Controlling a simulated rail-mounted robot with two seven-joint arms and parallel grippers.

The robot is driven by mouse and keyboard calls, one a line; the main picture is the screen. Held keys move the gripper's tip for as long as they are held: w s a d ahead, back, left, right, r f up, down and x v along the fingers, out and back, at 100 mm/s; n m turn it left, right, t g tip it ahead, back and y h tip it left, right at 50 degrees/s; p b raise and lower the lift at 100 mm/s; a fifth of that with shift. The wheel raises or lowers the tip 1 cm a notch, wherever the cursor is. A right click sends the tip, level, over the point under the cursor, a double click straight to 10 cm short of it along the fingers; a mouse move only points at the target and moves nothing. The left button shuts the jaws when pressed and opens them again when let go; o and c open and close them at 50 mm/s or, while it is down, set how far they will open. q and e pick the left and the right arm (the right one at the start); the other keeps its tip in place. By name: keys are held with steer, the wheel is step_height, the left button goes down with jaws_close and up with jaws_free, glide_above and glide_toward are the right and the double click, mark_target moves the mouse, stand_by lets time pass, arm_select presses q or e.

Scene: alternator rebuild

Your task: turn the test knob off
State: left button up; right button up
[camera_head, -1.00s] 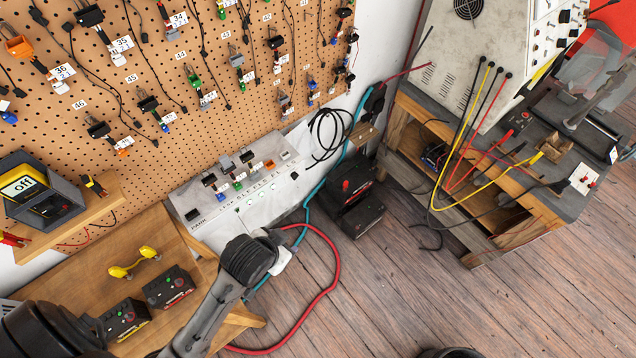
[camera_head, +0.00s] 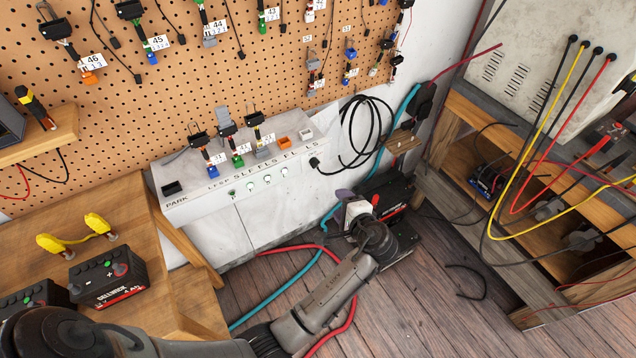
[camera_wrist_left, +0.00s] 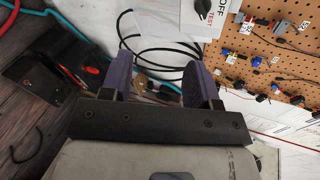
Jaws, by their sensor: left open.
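In the left wrist view a black knob (camera_wrist_left: 203,7) shows at the top edge on a white panel (camera_wrist_left: 186,22) lettered OFF and TEST. It is partly cut off, and its exact setting is hard to read. My left gripper (camera_wrist_left: 160,65) is open and empty, its two purple fingers apart. The knob lies beyond the fingers, towards the top right, and is not touched. In the head view my left gripper (camera_head: 346,195) is in front of the black box on the floor, right of the white cabinet. I cannot make out the knob in the head view. My right gripper is not in view.
The white cabinet (camera_head: 215,210) stands below the pegboard (camera_head: 170,85). Coiled black cable (camera_head: 365,130) hangs beside it. The black box (camera_head: 395,190) and a teal hose (camera_head: 275,290) are close to my arm. A wooden bench (camera_head: 470,120) with hanging cables stands at right.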

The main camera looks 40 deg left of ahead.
arm_select(q)
steer(key=m+y, duration=0.2)
steer(key=m, duration=0.1)
steer(key=m+y+b, duration=0.3)
steer(key=m+b, duration=0.2)
glide_toward(315, 163)
steer(key=x, duration=0.7)
steer(key=shift+b+x, duration=0.3)
steer(key=shift+x, duration=0.65)
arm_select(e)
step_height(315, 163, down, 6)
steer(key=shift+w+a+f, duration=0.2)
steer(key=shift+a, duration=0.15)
arm_select(q)
steer(key=shift+f, duration=0.2)
steer(key=shift+c, duration=0.4)
steer(key=c, duration=0.8)
steer(key=shift+c, duration=0.2)
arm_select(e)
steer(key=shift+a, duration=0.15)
